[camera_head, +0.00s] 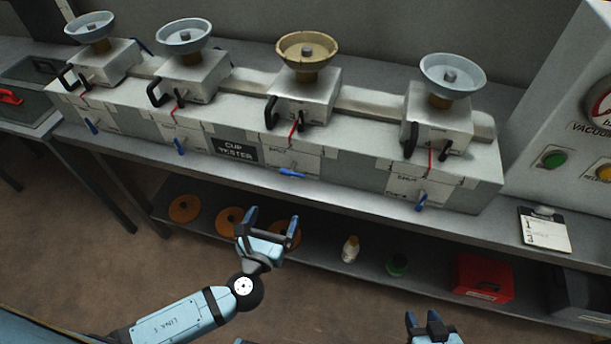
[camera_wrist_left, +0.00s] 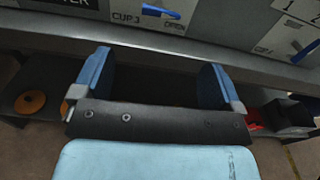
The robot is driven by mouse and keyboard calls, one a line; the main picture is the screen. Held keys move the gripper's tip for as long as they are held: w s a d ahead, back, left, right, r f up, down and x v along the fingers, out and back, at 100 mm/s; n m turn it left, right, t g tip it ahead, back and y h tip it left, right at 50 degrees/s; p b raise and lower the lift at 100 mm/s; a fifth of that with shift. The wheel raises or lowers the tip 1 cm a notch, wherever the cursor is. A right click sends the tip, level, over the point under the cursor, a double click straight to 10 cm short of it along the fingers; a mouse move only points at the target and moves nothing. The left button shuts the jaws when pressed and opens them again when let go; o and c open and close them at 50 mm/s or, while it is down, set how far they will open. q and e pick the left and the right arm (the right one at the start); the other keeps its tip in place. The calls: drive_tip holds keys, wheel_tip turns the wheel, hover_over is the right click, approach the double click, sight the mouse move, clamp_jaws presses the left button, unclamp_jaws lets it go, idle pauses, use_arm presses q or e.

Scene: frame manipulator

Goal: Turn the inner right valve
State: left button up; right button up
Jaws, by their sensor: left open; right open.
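The inner right valve is a small blue handle (camera_head: 291,172) on the front of the third cup station from the left. It lies nearly horizontal in the head view. In the left wrist view the blue handle (camera_wrist_left: 160,12) shows at the top edge, by a label reading CUP 3 and OPEN. My left gripper (camera_head: 271,219) is open and empty, below and in front of this valve, apart from it. Its two blue fingers (camera_wrist_left: 157,78) stand wide apart in the left wrist view. My right gripper (camera_head: 424,318) is open and empty at the bottom edge, far from the valve.
Other blue valves sit at the outer left (camera_head: 92,126), inner left (camera_head: 179,146) and outer right (camera_head: 421,202). The bench edge and a lower shelf with orange discs (camera_head: 185,208), bottles and a red box (camera_head: 482,277) lie near my left gripper.

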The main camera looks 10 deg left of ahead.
sight(291, 171)
use_arm(q)
drive_tip(key=w, duration=0.7)
drive_tip(key=w+p, duration=0.1)
drive_tip(key=w, duration=0.6)
drive_tip(key=shift+d+p, duration=0.2)
drive_tip(key=shift+p, duration=0.1)
drive_tip(key=shift+s+r, duration=0.1)
drive_tip(key=c, duration=0.9)
